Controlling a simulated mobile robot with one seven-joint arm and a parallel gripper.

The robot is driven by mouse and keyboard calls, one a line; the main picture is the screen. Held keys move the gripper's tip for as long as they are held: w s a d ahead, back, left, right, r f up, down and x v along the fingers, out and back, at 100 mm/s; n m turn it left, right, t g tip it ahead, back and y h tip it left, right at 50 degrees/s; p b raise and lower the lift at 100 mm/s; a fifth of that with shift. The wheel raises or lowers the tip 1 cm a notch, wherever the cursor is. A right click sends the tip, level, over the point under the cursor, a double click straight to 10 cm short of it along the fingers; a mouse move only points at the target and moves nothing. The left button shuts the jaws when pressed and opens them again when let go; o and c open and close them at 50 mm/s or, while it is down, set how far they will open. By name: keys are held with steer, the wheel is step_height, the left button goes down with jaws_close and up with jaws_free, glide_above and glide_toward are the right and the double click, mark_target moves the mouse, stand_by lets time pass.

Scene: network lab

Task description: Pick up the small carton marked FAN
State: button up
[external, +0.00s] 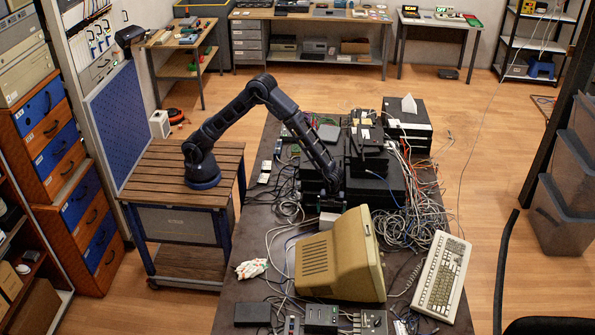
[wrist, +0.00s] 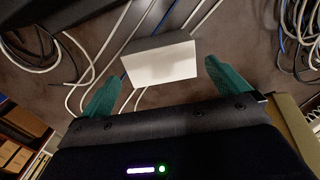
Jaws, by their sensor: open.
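A small pale box (wrist: 160,64) lies on the dark tabletop in the wrist view, roughly between and a little beyond my fingertips. No FAN marking can be read on it, so I cannot tell for sure that it is the carton. My gripper (wrist: 164,73) has its two green fingers spread wide with nothing held. In the external view my gripper (external: 332,199) reaches down among the equipment, and a small pale box (external: 328,219) shows just below it, behind the beige monitor. Whether the fingers are level with the box is unclear.
A beige monitor (external: 335,260) stands close in front of my gripper. Black equipment (external: 375,175) is stacked behind and to the right. Loose cables (external: 425,215) cover much of the table, and cables also run beside the box in the wrist view (wrist: 75,50). A keyboard (external: 441,277) lies at the right.

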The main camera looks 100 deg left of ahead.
mark_target(331, 217)
steer(key=f, duration=0.7)
steer(key=shift+d+f, duration=0.25)
steer(key=c, duration=0.8)
steer(key=shift+r, duration=0.15)
